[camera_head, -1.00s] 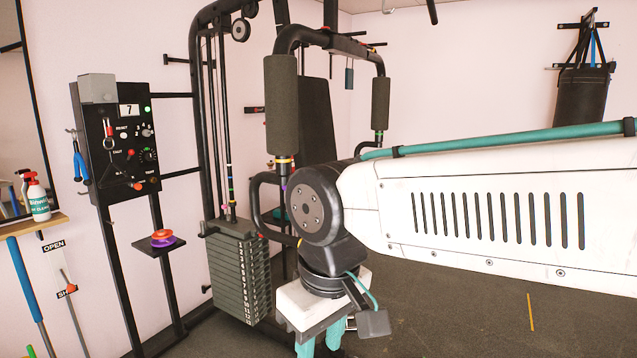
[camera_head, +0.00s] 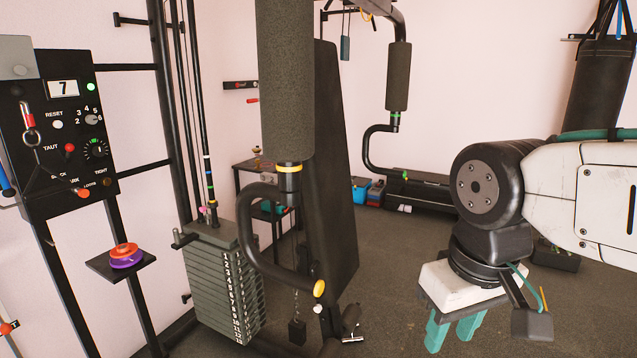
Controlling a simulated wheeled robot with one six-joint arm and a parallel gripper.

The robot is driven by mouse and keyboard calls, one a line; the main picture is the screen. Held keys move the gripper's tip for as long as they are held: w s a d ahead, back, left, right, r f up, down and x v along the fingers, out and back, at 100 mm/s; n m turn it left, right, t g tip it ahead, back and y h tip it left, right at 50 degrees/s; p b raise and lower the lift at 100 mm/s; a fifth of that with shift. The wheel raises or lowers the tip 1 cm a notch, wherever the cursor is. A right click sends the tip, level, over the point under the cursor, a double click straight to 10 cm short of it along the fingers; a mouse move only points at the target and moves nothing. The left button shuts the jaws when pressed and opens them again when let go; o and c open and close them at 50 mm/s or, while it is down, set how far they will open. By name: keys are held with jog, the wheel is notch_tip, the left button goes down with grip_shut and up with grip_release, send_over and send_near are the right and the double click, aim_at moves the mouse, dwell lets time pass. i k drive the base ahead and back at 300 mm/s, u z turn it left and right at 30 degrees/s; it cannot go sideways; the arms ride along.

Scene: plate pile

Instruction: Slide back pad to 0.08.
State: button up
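The tall dark back pad (camera_head: 335,170) stands upright in the middle of the exercise machine, partly hidden on its left by a grey foam roller (camera_head: 286,80). A yellow knob (camera_head: 319,288) sits in front of the pad's lower part. My gripper (camera_head: 453,335) hangs at the lower right, to the right of the pad and apart from it. Its two teal fingers point down with a gap between them, and nothing shows between them. No scale or position mark for the pad can be made out.
A weight stack (camera_head: 223,285) stands left of the pad. A control panel (camera_head: 66,130) showing 7 is at far left, above a small shelf with orange and purple discs (camera_head: 124,256). A punching bag (camera_head: 597,90) hangs at upper right. Floor right of the pad is largely clear.

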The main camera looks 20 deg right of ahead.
aim_at(328, 194)
jog(key=z, duration=1.65)
jog(key=k, duration=0.75)
jog(key=u, duration=1.3)
jog(key=i, duration=0.5)
jog(key=u, duration=0.05)
